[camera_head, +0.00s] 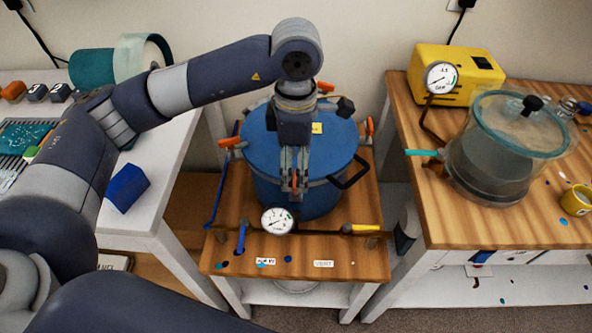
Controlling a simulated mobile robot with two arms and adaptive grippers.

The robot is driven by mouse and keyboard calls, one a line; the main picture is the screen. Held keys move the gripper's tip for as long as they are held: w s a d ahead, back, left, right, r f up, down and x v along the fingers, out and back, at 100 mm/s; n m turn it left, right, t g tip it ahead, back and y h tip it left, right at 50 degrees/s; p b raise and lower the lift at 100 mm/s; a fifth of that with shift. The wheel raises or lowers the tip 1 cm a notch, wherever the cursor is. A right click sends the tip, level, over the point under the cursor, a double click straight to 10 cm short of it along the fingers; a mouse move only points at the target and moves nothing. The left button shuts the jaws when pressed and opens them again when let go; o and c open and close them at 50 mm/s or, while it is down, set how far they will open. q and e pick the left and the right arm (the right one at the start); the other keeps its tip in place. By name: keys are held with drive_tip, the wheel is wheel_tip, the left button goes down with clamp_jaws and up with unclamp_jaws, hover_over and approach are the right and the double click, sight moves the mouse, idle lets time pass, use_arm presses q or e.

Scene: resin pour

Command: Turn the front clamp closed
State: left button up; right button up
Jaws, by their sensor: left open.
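A blue pressure pot (258,140) with a lid stands on the middle wooden stand. The front clamp (294,181) shows as a small orange handle at the pot's front rim, mostly hidden by my left gripper. My left gripper (294,184) points down in front of the lid, open, with its fingers at the orange handle. I cannot tell whether they touch it. Other orange clamp handles show at the left (232,142), right (370,126) and back (326,88) of the rim. My right gripper is not in view.
A pressure gauge (277,220), a blue valve lever (241,238) and a yellow-handled valve (361,229) sit in front of the pot. A black handle (350,174) sticks out at its right. A clear-lidded chamber (490,155) stands on the right table.

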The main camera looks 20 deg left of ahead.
use_arm(q)
wheel_tip(320, 180, up, 9)
drive_tip(key=shift+f, duration=0.1)
idle(0.6)
